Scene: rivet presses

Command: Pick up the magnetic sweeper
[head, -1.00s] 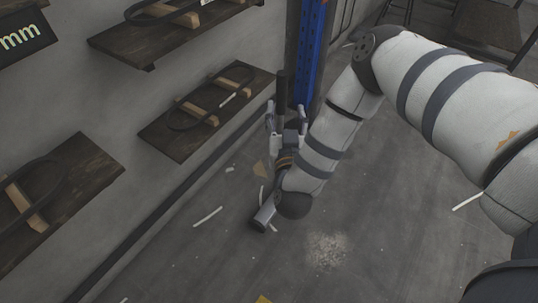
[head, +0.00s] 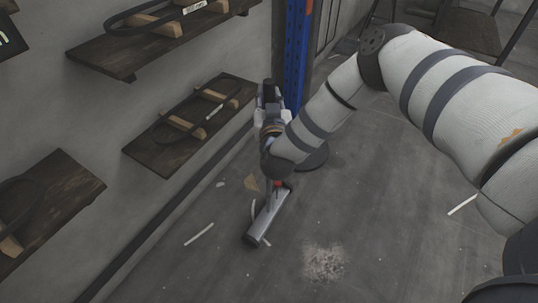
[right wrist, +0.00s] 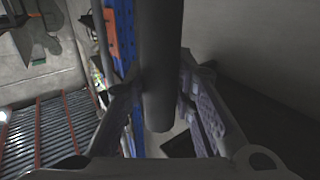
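The magnetic sweeper shows in the head view as a grey bar (head: 265,220) low near the floor, with a small red part above its middle. Its dark upright handle (head: 270,88) rises past my right gripper (head: 270,106). In the right wrist view the handle (right wrist: 158,70) runs between the two fingers of my right gripper (right wrist: 163,88), which lie close against it on both sides. The right gripper appears shut on the handle. My wrist and forearm hide the middle of the sweeper. My left gripper is not in view.
Dark wall shelves (head: 165,150) with belts and wooden blocks line the left. A blue rack post (head: 293,55) stands just behind the gripper, and a dark round base (head: 314,158) is on the floor beside it.

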